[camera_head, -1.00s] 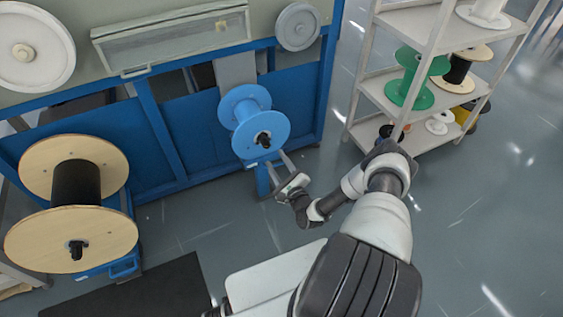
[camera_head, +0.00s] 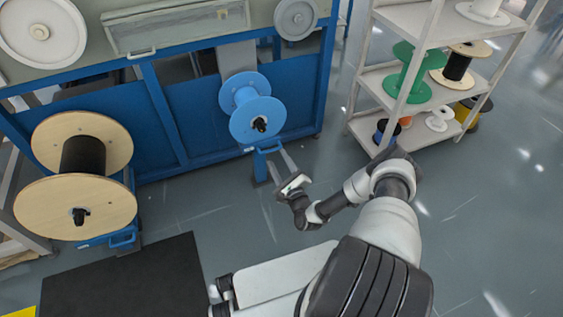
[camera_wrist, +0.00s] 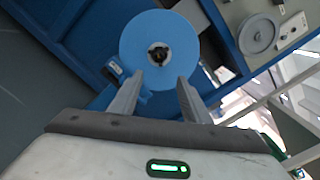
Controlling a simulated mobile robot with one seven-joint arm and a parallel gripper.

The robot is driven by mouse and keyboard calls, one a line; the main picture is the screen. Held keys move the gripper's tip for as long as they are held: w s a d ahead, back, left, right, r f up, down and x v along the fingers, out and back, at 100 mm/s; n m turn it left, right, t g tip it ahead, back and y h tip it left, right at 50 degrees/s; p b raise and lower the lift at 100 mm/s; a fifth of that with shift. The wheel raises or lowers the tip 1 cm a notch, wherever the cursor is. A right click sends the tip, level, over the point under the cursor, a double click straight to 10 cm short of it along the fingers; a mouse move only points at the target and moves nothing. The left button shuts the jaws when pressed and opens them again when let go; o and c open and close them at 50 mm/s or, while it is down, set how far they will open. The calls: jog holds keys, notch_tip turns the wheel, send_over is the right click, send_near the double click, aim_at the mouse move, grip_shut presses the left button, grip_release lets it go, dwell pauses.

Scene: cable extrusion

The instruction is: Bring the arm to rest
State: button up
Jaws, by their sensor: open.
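My gripper (camera_head: 281,166) is open and empty, with its two fingers apart, a little below and in front of the blue spool (camera_head: 250,122).
A blue machine frame (camera_head: 200,120) runs along the back. A large wooden spool with dark cable (camera_head: 62,207) stands at left. A white shelf (camera_head: 418,68) holds several spools, one green (camera_head: 412,92). A black mat (camera_head: 130,280) lies at front left. Grey floor (camera_head: 235,215) is clear between.

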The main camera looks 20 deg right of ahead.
dwell(0.6)
jog(key=w+r+n+g+y, duration=0.3)
jog(key=w+r+n+g, duration=0.3)
jog(key=r+n, duration=0.5)
notch_tip(320, 180, up, 19)
jog(key=s+n+g+h, duration=0.2)
jog(key=n+g+h, duration=0.15)
jog(key=n, duration=0.45)
jog(key=s+a+r+n+g+h, duration=0.1)
jog(key=s+a+r+n+h, duration=0.2)
jog(key=s+r, duration=1.35)
jog(key=s+a+r+n+g+y, duration=0.1)
jog(key=s+a+r+n, duration=0.15)
jog(key=s, duration=0.75)
jog(key=s+a+r+n+g+y, duration=0.1)
jog(key=s+a+n+y, duration=0.15)
jog(key=s, duration=0.75)
notch_tip(320, 180, up, 28)
jog(key=h+p, duration=0.1)
jog(key=p, duration=2.7)
jog(key=shift+f, duration=0.25)
